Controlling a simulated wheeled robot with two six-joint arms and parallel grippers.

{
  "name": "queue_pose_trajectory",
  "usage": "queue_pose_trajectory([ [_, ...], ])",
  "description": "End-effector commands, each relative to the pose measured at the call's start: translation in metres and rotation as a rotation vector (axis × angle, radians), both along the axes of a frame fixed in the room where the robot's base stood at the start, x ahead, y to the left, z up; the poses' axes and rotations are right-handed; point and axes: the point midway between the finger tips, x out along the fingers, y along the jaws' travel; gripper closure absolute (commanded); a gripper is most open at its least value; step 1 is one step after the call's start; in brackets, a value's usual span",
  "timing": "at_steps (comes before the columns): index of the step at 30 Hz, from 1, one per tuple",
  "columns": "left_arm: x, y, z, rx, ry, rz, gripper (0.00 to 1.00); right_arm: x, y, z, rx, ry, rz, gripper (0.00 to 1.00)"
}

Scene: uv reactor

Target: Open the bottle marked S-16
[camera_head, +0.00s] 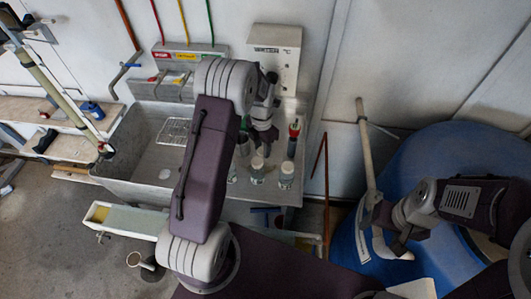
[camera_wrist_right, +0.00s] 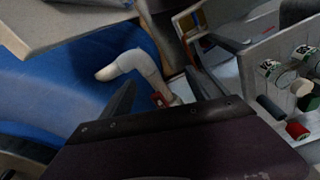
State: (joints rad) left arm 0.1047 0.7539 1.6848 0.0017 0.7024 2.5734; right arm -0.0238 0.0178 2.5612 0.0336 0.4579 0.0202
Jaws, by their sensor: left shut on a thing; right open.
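Small clear bottles with pale caps stand on the grey bench right of the sink; two are a middle bottle (camera_head: 257,172) and a right bottle (camera_head: 287,177). Their markings are too small to read, so I cannot tell which is S-16. Two labelled bottles, a left one (camera_wrist_right: 271,72) and a right one (camera_wrist_right: 306,58), show in the right wrist view, labels not clearly legible. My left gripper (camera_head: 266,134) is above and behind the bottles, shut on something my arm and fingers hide. My right gripper (camera_head: 391,243) is open beside the blue barrel, away from the bottles.
A grey sink (camera_head: 150,135) with a wire rack is left of the bottles. A white box (camera_head: 273,58) is on the wall. A blue barrel (camera_head: 440,150) and a pale pole (camera_head: 364,150) are near my right arm.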

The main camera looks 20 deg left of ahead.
Motion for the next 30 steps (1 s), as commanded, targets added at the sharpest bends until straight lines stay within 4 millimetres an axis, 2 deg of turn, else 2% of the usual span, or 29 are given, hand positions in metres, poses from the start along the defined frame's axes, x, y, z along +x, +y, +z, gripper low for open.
queue_pose_trajectory([
  [3, 0.0, 0.0, -0.019, 0.0, 0.001, -0.001, 1.0, 0.0, 0.0, 0.003, 0.0, 0.0, 0.001, 0.29],
  [8, 0.0, 0.0, -0.026, 0.0, -0.001, -0.001, 1.0, 0.0, 0.0, 0.003, 0.0, 0.001, 0.002, 0.29],
  [15, 0.0, 0.0, -0.06, 0.0, 0.0, -0.001, 1.0, 0.0, 0.0, 0.008, 0.0, 0.001, 0.002, 0.29],
  [27, 0.001, 0.0, -0.067, 0.0, -0.001, -0.001, 1.0, 0.0, 0.0, 0.003, 0.0, 0.001, 0.002, 0.29],
  [28, 0.001, 0.0, -0.066, 0.0, -0.001, -0.001, 0.58, 0.0, 0.0, 0.004, 0.0, 0.001, 0.002, 0.29],
  [30, 0.001, 0.0, -0.066, 0.0, -0.001, -0.001, 0.44, 0.0, 0.0, 0.004, 0.0, 0.001, 0.002, 0.29],
])
